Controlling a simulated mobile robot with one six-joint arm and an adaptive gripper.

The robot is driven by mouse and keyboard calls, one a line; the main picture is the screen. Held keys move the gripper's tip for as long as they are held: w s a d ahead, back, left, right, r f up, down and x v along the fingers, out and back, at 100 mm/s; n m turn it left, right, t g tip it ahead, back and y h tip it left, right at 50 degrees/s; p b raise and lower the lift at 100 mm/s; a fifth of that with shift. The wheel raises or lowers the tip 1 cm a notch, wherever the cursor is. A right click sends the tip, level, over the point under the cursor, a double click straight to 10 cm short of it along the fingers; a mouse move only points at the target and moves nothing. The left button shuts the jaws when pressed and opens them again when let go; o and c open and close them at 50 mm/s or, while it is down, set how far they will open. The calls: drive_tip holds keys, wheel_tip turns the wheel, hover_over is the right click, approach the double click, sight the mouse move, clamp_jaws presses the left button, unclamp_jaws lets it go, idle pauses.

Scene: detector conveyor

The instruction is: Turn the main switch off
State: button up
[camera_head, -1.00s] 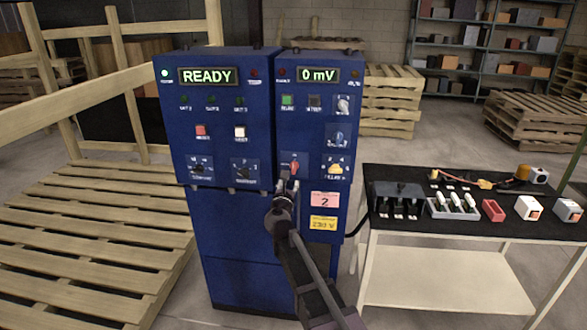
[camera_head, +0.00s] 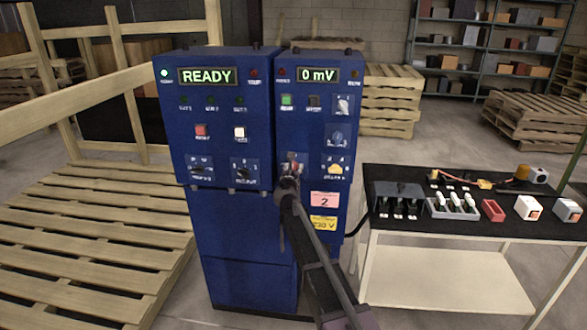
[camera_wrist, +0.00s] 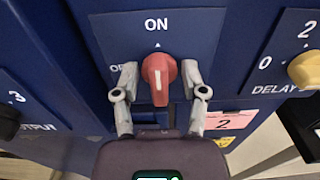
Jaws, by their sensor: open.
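The main switch is a red rotary knob (camera_wrist: 159,78) on a blue panel plate (camera_wrist: 157,38). Its white pointer is up toward the "ON" label; an "OFF" label is partly hidden at its left. In the wrist view my gripper (camera_wrist: 160,82) is open, with one finger on each side of the knob. I cannot tell whether the fingers touch it. The left display (camera_head: 207,76) reads READY and the right display (camera_head: 317,75) reads 0 mV.
A yellow DELAY knob (camera_wrist: 305,70) is right of the switch, and a black OUTPUT knob (camera_wrist: 8,118) is left. A pink label (camera_head: 325,199) is below. A table (camera_head: 440,258) with several small parts stands at the right. A wooden pallet (camera_head: 90,235) lies at the left.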

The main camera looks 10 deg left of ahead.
drive_tip(key=c, duration=0.8)
drive_tip(key=shift+o, duration=0.2)
drive_tip(key=shift+n, duration=0.3)
drive_tip(key=n, duration=0.4)
drive_tip(key=shift+a, duration=0.1)
drive_tip(key=n, duration=0.4)
drive_tip(key=shift+a+f, duration=0.1)
drive_tip(key=n, duration=0.5)
drive_tip(key=shift+a+f+n, duration=0.1)
drive_tip(key=shift+f+n, duration=0.05)
drive_tip(key=shift+n, duration=2.05)
